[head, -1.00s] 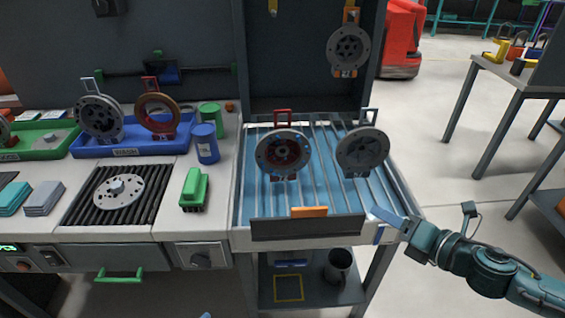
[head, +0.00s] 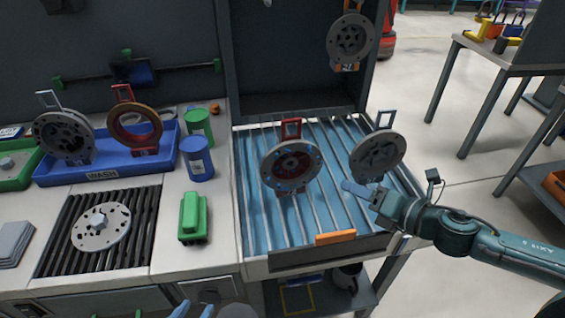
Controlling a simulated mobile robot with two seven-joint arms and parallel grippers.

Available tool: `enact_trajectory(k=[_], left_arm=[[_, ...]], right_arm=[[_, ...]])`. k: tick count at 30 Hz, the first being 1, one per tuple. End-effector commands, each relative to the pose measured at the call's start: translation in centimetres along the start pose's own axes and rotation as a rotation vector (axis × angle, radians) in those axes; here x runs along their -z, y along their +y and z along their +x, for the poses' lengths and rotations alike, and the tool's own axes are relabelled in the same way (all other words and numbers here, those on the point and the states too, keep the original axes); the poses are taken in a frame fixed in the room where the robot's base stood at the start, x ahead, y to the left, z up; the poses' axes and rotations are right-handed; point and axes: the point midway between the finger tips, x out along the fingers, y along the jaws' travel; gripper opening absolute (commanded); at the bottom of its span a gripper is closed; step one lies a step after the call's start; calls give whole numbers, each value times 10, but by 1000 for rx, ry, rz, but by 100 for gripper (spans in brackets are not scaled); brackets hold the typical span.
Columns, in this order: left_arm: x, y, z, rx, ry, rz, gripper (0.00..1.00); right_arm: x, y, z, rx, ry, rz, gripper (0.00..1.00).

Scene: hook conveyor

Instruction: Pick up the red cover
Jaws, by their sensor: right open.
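A round grey cover with a red handle and dark red centre (head: 291,165) stands tilted on the blue slatted conveyor. A ring-shaped cover with a red-brown rim and red handle (head: 135,127) stands in the blue WASH tray (head: 104,174). My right gripper (head: 358,190) is open and empty, just below a grey cover with a pale handle (head: 377,156), right of the red-handled one; whether it touches the grey cover I cannot tell. My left gripper (head: 192,310) shows only its blue fingertips at the bottom edge, spread apart with nothing seen between them.
Another cover (head: 350,40) hangs above the conveyor. An orange block (head: 335,237) sits on the conveyor's front edge. A green block (head: 193,218), blue can (head: 196,158) and green can (head: 199,127) stand to the left. A grey disc (head: 101,227) lies on the black grate.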

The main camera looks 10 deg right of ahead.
Motion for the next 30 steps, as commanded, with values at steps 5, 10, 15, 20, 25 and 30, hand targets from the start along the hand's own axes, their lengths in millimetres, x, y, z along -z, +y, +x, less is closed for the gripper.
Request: enact_trajectory(k=[5, 10, 15, 20, 25, 30], left_arm=[[5, 4, -5, -5, -7, 7, 36], [8, 6, -8, -4, -15, 21, 36], [4, 6, -8, -1, -26, 23, 36], [2, 4, -8, 2, -31, 24, 36], [5, 2, -9, 7, -30, 25, 36], [6, 0, -8, 12, -28, 26, 36]], right_arm=[[-4, 3, 21, -4, -4, 1, 50], [-3, 4, 52, -4, -3, 0, 50], [-1, 1, 73, -2, -1, -1, 50], [0, 0, 83, -2, -1, 0, 50], [1, -2, 108, -2, -2, 0, 50], [2, -3, 127, -2, -1, 0, 50]])
